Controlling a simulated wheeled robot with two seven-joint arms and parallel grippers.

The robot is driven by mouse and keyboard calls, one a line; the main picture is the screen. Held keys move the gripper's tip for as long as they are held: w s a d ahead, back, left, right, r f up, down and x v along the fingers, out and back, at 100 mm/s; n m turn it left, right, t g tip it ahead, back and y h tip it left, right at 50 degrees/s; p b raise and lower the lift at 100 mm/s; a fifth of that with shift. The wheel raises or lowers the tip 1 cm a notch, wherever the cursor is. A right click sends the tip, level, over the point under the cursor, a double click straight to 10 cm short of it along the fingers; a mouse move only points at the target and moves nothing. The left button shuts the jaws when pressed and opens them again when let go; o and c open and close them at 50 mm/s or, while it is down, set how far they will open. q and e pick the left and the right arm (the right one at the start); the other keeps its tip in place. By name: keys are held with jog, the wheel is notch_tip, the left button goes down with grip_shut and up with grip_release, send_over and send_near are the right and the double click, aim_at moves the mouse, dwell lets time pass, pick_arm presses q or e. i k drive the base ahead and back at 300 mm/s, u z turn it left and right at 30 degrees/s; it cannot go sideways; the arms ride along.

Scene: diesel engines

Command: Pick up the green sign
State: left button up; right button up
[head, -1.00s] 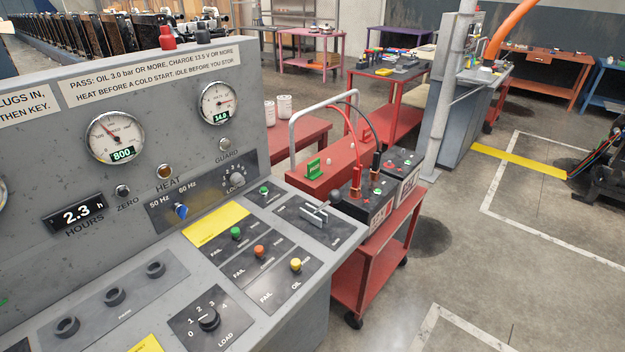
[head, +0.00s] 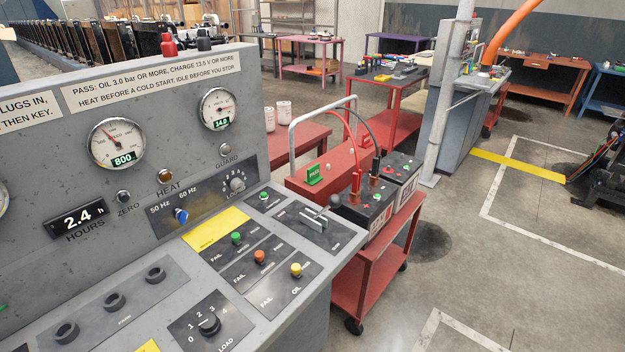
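The green sign (head: 314,174) is a small upright plate with pale lettering too small to read surely. It stands on the red cart (head: 334,178), behind the grey control console and left of the batteries. The red cart's silver handle rises behind it. The sign's face is in clear view; its lower edge meets the red top. Neither of my grippers shows in the head view.
The grey console (head: 330,262) fills the left and front, between me and the sign. Two batteries (head: 366,208) with red and black cables sit right of the sign. A lever (head: 334,202) sticks up from the console's right end. Open floor (head: 470,260) lies to the right.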

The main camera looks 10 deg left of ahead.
aim_at(314, 172)
jog(key=k, duration=0.55)
jog(key=z, duration=0.85)
jog(key=i, duration=2.15)
jog(key=u, duration=0.3)
